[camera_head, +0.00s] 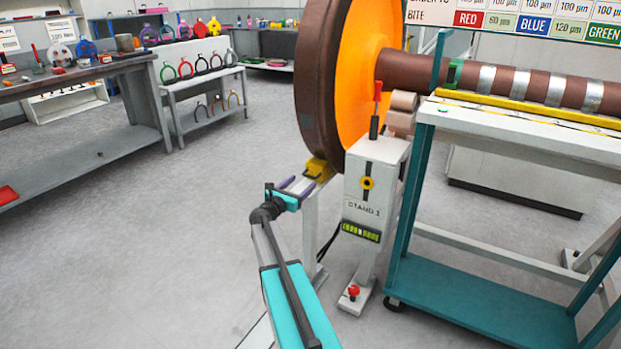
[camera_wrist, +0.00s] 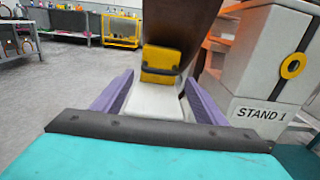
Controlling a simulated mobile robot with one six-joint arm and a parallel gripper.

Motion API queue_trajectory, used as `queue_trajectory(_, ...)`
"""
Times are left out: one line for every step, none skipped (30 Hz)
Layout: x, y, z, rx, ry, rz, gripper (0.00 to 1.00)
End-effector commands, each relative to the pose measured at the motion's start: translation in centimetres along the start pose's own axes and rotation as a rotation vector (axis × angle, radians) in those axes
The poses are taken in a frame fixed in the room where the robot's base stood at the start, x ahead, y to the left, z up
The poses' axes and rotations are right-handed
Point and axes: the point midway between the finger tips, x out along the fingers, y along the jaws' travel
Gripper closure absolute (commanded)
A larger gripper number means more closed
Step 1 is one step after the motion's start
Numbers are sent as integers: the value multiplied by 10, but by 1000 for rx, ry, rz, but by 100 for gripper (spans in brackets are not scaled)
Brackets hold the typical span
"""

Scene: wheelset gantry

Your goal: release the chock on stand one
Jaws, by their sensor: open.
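The yellow chock (camera_head: 318,168) sits against the lower rim of the wheel (camera_head: 318,75), beside the grey stand marked STAND 1 (camera_head: 355,190). In the wrist view the chock (camera_wrist: 160,62) is straight ahead, with a dark band across it, on a pale support. My gripper (camera_head: 308,184) is open, its purple fingers pointing at the chock. In the wrist view my gripper (camera_wrist: 159,80) has one finger on each side of the support, with the chock centred beyond the tips. I cannot tell whether the fingers touch anything. The stand also shows in the wrist view (camera_wrist: 250,85).
The stand has a red-topped lever (camera_head: 377,100), a yellow ring (camera_head: 367,183), a lit display (camera_head: 360,232) and a red knob (camera_head: 353,291) at its foot. A teal-framed bench (camera_head: 480,295) stands right, under the axle (camera_head: 430,75). Floor left is clear; workbenches (camera_head: 90,115) stand beyond.

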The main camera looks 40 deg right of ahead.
Motion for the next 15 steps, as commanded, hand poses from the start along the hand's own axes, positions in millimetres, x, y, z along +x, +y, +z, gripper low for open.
queue_trajectory(9, 1, -1, 0, 0, -2, 34)
queue_trajectory(12, 1, -1, 0, 0, -2, 34)
queue_trajectory(17, 1, -1, 0, 0, -2, 34)
queue_trajectory(21, 1, -1, 0, 0, -1, 34)
queue_trajectory(25, 1, -1, 0, 0, -1, 34)
queue_trajectory(30, 1, -1, 0, 0, -1, 34)
queue_trajectory(33, 1, -1, 0, 0, -1, 34)
queue_trajectory(37, 1, -1, -1, 0, -1, 34)
queue_trajectory(41, 1, -1, -1, 0, -1, 34)
queue_trajectory(44, 1, -1, -1, 0, -1, 34)
queue_trajectory(48, 1, -1, -1, 0, -1, 34)
queue_trajectory(51, 1, -1, -1, 0, -1, 34)
queue_trajectory(54, 0, -1, -1, 0, -1, 34)
queue_trajectory(56, 0, -1, -1, 0, 0, 34)
queue_trajectory(58, 0, -1, -1, 0, 0, 34)
